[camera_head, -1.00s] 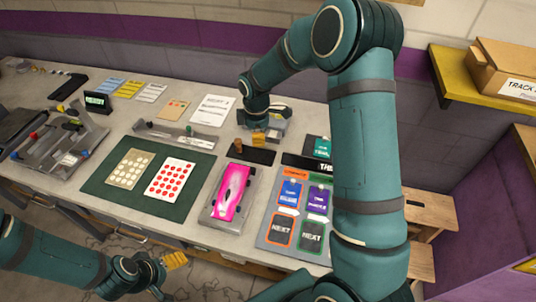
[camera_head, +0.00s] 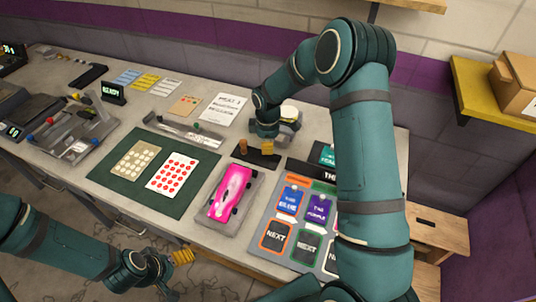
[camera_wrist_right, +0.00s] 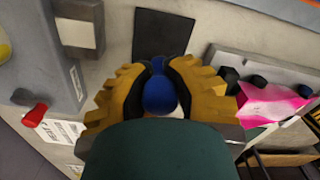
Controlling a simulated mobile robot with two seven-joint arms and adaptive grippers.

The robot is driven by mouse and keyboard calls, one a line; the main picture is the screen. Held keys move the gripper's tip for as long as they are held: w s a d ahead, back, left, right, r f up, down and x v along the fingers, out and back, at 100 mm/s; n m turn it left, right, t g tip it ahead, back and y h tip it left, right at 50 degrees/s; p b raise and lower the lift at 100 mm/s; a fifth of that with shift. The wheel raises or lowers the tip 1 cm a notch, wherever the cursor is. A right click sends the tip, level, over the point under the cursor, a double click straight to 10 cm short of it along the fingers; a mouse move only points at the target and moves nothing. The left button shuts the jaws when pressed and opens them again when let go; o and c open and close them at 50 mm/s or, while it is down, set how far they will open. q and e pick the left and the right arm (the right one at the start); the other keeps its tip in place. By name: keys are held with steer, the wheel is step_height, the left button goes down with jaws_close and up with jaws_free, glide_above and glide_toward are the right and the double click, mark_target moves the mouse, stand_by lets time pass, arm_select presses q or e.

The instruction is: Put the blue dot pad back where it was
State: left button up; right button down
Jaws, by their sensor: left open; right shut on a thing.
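In the right wrist view a blue rounded thing (camera_wrist_right: 160,95), probably the blue dot pad's handle, is between the yellow fingers of my right gripper (camera_wrist_right: 160,88). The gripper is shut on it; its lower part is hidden. In the head view my right gripper (camera_head: 268,146) is low over the black tray (camera_head: 250,156), and the blue thing cannot be made out. My left gripper (camera_head: 183,256) is open and empty, off the table's front edge.
A brown-topped peg (camera_head: 242,146) stands at the tray's left. The pink car (camera_head: 231,190) is on a grey block in front of it. A green mat (camera_head: 125,178) bears a card of red dots (camera_head: 173,175) and a card of pale dots (camera_head: 134,158). The card board (camera_head: 268,256) lies right.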

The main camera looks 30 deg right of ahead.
mark_target(268, 159)
steer(key=shift+f, duration=2)
steer(key=shift+f, duration=0.2)
steer(key=c, duration=0.9)
jaws_free()
steer(key=shift+c, duration=0.2)
step_height(268, 159, up, 12)
steer(key=shift+r, duration=0.2)
